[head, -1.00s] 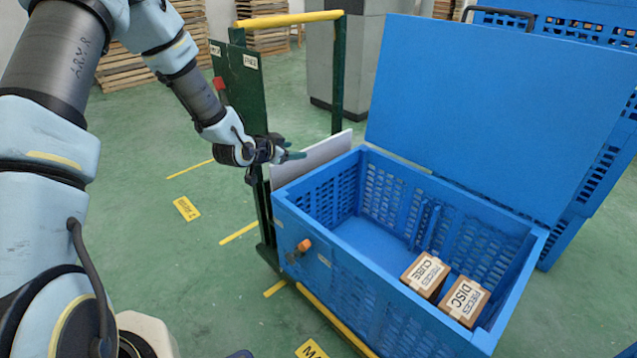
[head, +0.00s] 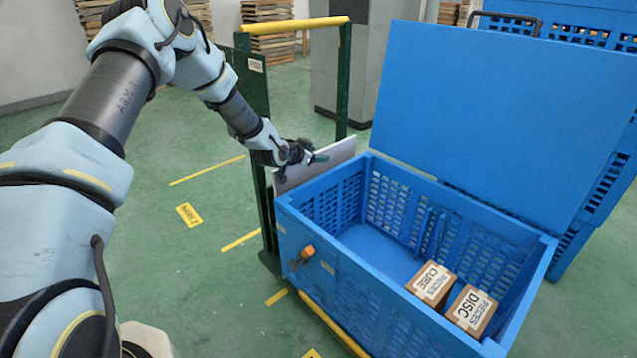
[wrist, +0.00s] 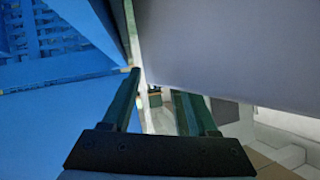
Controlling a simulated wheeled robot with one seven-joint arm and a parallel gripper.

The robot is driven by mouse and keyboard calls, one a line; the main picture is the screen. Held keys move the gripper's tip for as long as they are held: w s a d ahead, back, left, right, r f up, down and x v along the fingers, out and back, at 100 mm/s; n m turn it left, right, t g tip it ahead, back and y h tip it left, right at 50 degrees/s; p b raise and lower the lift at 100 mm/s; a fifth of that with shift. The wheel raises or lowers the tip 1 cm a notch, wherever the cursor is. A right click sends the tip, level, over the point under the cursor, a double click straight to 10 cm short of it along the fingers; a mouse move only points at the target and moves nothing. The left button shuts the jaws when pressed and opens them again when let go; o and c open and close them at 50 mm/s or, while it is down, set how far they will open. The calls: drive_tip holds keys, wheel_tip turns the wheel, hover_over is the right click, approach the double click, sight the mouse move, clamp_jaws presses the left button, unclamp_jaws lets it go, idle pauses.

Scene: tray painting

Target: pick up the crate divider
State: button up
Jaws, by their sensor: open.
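The crate divider appears to be the flat pale grey panel (head: 338,154) standing upright between the blue crate's left end and the green cart post. In the wrist view the same grey panel (wrist: 230,45) fills the upper right, close to the fingers. My gripper (head: 318,158) is at the panel's upper edge in the head view, partly covering it. In the wrist view its two dark green fingers (wrist: 155,85) are apart, with a gap between them. The panel's edge lies near the fingertips; I cannot tell whether they touch it.
The open blue crate (head: 400,292) stands on a cart with a yellow-topped green handle (head: 297,23). A cube box (head: 432,285) and a disc box (head: 471,309) sit inside. The raised blue lid (head: 480,110) stands behind. Open green floor (head: 185,250) lies to the left.

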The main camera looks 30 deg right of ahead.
drive_tip(key=shift+c, duration=0.2)
clamp_jaws()
drive_tip(key=shift+w+a, duration=0.1)
idle(1.1)
